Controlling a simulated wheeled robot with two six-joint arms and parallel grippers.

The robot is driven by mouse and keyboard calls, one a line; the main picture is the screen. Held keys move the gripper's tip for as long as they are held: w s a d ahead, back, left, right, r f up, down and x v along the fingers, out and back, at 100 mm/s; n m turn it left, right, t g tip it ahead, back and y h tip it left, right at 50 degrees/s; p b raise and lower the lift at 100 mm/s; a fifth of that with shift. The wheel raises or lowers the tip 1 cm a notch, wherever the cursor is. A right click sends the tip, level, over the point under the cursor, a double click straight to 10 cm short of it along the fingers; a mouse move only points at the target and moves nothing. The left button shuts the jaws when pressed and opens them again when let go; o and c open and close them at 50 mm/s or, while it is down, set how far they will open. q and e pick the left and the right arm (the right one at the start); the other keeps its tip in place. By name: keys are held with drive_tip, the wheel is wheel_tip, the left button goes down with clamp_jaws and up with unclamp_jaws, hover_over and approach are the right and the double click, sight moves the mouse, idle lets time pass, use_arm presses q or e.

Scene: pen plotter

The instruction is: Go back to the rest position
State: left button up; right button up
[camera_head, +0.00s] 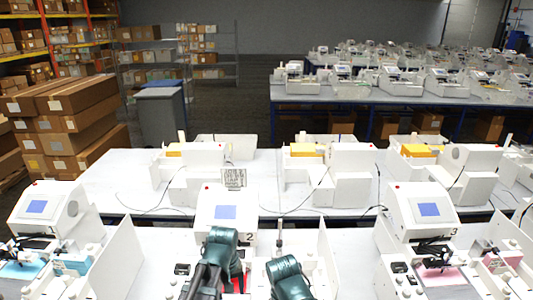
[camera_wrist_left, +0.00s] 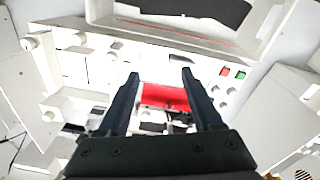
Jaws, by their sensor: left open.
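My left gripper (camera_wrist_left: 160,76) is open in the left wrist view, with its two dark fingers apart and nothing between them. It is over a white plotter (camera_wrist_left: 75,65) with a red part (camera_wrist_left: 165,97) that shows between the fingers, beyond them. In the head view, the plotter marked 2 (camera_head: 208,214) with a blue screen stands at the middle front, behind my teal and black arm links. The links hide much of its bed, and the left gripper's fingers cannot be made out there. My right gripper cannot be made out in either view.
Plotter 1 (camera_head: 70,215) stands at the left and plotter 3 (camera_head: 408,212) at the right, with white side panels between the stations. More plotters stand on a white table (camera_head: 120,180) behind. Stacked cardboard boxes (camera_head: 75,120) and a grey bin (camera_head: 162,115) are further back.

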use_arm(q)
drive_tip(key=s+a+m, duration=0.3)
drive_tip(key=s+a, duration=0.3)
drive_tip(key=s+d+f+m+b, duration=0.1)
drive_tip(key=d+f+b, duration=0.2)
drive_tip(key=f+b, duration=0.4)
drive_tip(key=s+d+f+m+b, duration=0.1)
drive_tip(key=s+d+f+b, duration=0.1)
drive_tip(key=d+f+b, duration=0.2)
drive_tip(key=s+d+f+m+y+b, duration=0.1)
drive_tip(key=d+f+b, duration=0.3)
drive_tip(key=f+b, duration=0.5)
drive_tip(key=shift+s+f+m+g+b, duration=0.35)
drive_tip(key=shift+s+m+b, duration=0.1)
drive_tip(key=shift+m, duration=0.15)
